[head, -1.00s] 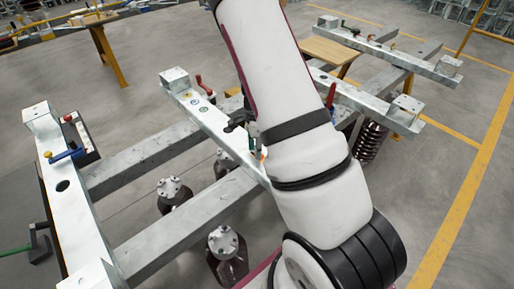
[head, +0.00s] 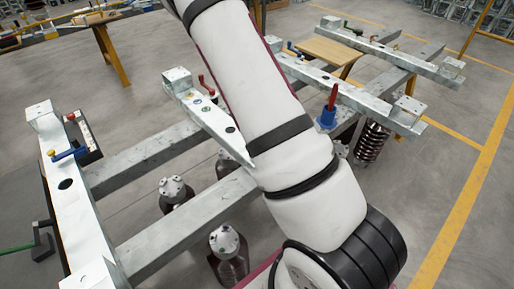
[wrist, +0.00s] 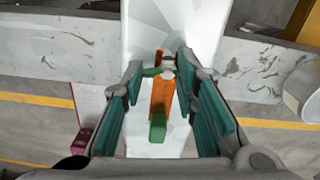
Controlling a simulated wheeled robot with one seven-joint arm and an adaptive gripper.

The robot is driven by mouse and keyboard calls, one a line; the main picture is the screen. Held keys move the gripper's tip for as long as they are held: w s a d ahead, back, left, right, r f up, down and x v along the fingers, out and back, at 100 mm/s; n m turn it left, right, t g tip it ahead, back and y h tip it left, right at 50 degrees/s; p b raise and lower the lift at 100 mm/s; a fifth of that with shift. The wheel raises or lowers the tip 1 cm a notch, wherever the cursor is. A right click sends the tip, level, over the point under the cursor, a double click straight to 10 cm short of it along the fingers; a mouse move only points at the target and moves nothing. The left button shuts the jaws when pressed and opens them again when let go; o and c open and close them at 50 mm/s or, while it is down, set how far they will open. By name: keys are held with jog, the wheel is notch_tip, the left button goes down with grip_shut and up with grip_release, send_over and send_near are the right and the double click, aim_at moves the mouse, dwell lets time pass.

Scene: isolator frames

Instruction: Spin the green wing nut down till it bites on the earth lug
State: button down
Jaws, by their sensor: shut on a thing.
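In the wrist view my gripper (wrist: 160,72) has its two teal-padded fingers closed on the green wing nut (wrist: 152,71), with one finger on each side. A pale grey stud end (wrist: 168,62) shows at the nut's middle. Under it lies the orange earth lug (wrist: 162,97), a flat strip running toward the camera, with a green sleeve or block (wrist: 157,128) at its near end. Whether the nut touches the lug cannot be told. In the head view my arm hides the nut, the lug and my gripper.
In the head view the galvanised frame beam (head: 215,122) runs behind my arm, with a red-handled clamp (head: 207,84) on it. A blue-based red handle (head: 327,115) stands right of my arm. Dark ribbed insulators (head: 228,262) stand below. Yellow-lined floor is clear at right.

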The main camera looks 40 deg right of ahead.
jog(key=m, duration=0.3)
jog(key=d+m, duration=0.1)
jog(key=m, duration=0.2)
jog(key=shift+d+r, duration=0.1)
jog(key=shift+d, duration=0.05)
jog(key=m, duration=0.2)
jog(key=shift+m, duration=0.4)
jog(key=shift+s+m, duration=0.2)
jog(key=shift+m, duration=0.3)
jog(key=shift+s, duration=0.1)
jog(key=c, duration=0.9)
grip_release()
jog(key=shift+c, duration=0.2)
jog(key=shift+w, duration=0.2)
